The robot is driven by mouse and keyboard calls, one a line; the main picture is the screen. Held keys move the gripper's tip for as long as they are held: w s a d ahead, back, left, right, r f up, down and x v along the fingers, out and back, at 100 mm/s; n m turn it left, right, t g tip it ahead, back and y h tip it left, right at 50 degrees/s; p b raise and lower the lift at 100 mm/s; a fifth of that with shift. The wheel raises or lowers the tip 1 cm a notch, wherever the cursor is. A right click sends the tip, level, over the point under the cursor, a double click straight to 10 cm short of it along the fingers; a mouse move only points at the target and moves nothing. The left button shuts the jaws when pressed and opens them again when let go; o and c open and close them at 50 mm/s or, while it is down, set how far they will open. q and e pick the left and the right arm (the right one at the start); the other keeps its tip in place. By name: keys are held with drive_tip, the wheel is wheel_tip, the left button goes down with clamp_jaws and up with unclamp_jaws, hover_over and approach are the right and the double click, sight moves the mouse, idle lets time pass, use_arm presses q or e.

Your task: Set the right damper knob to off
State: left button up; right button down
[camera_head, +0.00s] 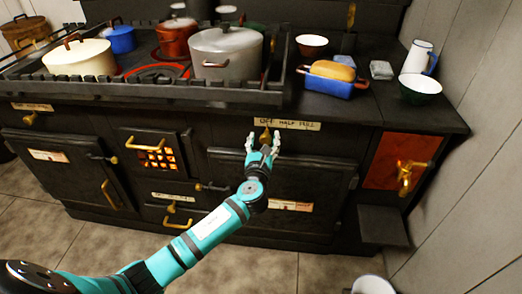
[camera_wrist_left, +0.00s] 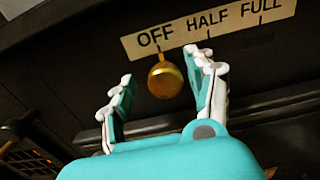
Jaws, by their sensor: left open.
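The right damper knob (camera_head: 265,136) is a small round brass knob on the black stove front, below a cream label strip (camera_head: 287,124) reading OFF, HALF, FULL. In the left wrist view the knob (camera_wrist_left: 165,79) sits just under the OFF mark of the label (camera_wrist_left: 208,24). My left gripper (camera_head: 262,143) is at the knob with its fingers open. In the left wrist view its fingers (camera_wrist_left: 163,88) stand on either side of the knob, with visible gaps. My right gripper is not in view.
Another brass knob (camera_head: 30,119) with a label is at the far left of the stove. A oven door (camera_head: 300,176) lies below my gripper. Pots, including a grey one (camera_head: 226,55), stand on the railed stovetop. An orange panel with a brass tap (camera_head: 405,176) is at right.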

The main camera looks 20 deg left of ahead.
use_arm(q)
drive_tip(key=v, duration=1.1)
